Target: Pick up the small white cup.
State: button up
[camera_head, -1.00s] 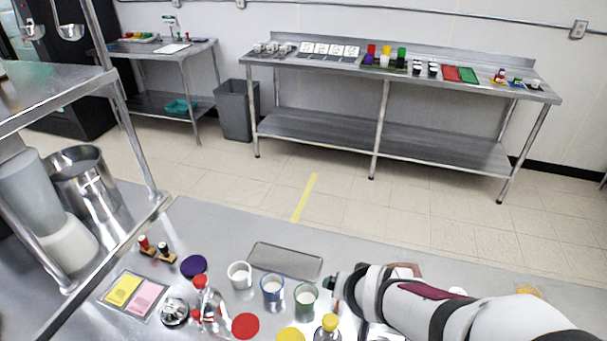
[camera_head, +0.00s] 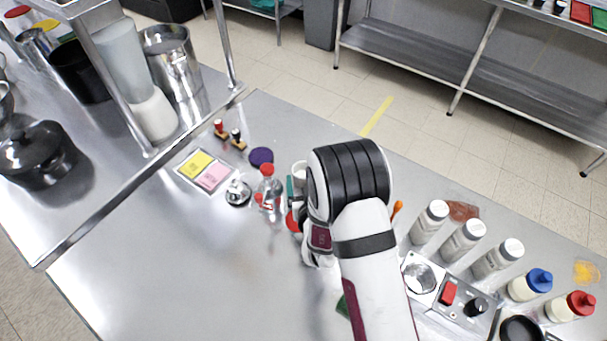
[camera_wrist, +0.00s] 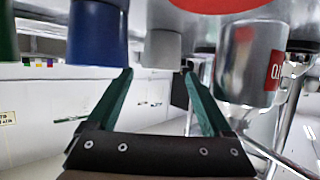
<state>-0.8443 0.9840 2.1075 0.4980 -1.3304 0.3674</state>
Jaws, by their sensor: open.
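The small white cup (camera_head: 299,168) stands on the steel counter, partly hidden behind my arm in the head view. In the wrist view the white cup (camera_wrist: 162,48) shows upside down, ahead of and between my fingertips. My gripper (camera_wrist: 157,74) is open and empty, with two teal fingers spread apart. In the head view a teal finger (camera_head: 290,187) shows just beside the cup; the rest of the gripper is hidden by my arm. I cannot tell whether the fingers flank the cup.
In the wrist view a blue cup (camera_wrist: 97,35) is beside the white cup, with a green cup (camera_wrist: 6,35) at the edge. White-capped bottles (camera_head: 430,222) stand to the right. The near-left counter is clear.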

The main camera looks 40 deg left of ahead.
aim_at(302, 165)
jog(key=x, duration=0.3)
jog(key=shift+w+a+f, duration=0.1)
jog(key=shift+w+a, duration=0.15)
jog(key=shift+a, duration=0.05)
jog(key=c, duration=1.2)
